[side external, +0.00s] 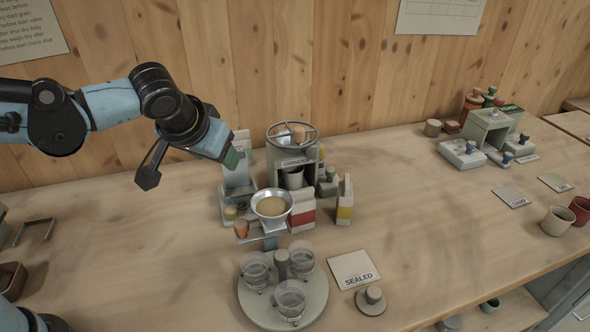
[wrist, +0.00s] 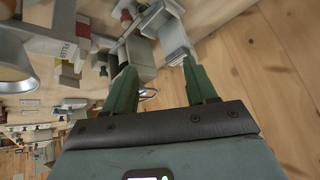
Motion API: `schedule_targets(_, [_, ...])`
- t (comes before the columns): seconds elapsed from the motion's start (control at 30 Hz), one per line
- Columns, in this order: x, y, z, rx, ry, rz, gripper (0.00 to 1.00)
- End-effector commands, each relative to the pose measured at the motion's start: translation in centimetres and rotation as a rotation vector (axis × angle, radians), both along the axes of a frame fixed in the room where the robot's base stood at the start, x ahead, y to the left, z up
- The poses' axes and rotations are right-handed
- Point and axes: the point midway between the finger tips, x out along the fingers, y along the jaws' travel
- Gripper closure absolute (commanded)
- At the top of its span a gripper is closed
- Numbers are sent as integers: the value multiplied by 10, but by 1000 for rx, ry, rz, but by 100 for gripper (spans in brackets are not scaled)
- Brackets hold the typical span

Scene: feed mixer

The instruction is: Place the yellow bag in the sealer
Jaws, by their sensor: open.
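In the side external view, a small white bag with a yellow band, the yellow bag (side external: 344,207), stands upright on the bench, right of a red-banded bag (side external: 302,212). My gripper (side external: 190,163) is open and empty, above the bench to the left of both bags. One finger is by the top of a tall pale-grey device (side external: 238,180). In the wrist view my green fingers (wrist: 160,86) are spread apart with nothing held between them; pale-grey equipment (wrist: 137,55) lies beyond them. I cannot tell which device is the sealer.
A round-topped machine (side external: 292,155) stands behind the bags. A metal bowl (side external: 271,204) of tan feed is in front of the tall device. A round tray (side external: 262,310) holds several clear cups. A SEALED card (side external: 353,267) lies beside it.

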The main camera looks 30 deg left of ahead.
Motion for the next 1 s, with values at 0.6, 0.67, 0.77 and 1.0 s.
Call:
schedule_targets(0.6, [-92, 82, -25, -131, -29, -152, 30])
schedule_targets(0.67, [-92, 83, -25, -131, -30, -155, 21])
schedule_targets(0.77, [-92, 83, -25, -131, -31, -157, 12])
schedule_targets(1.0, [-92, 82, -25, -130, -30, -156, 12])
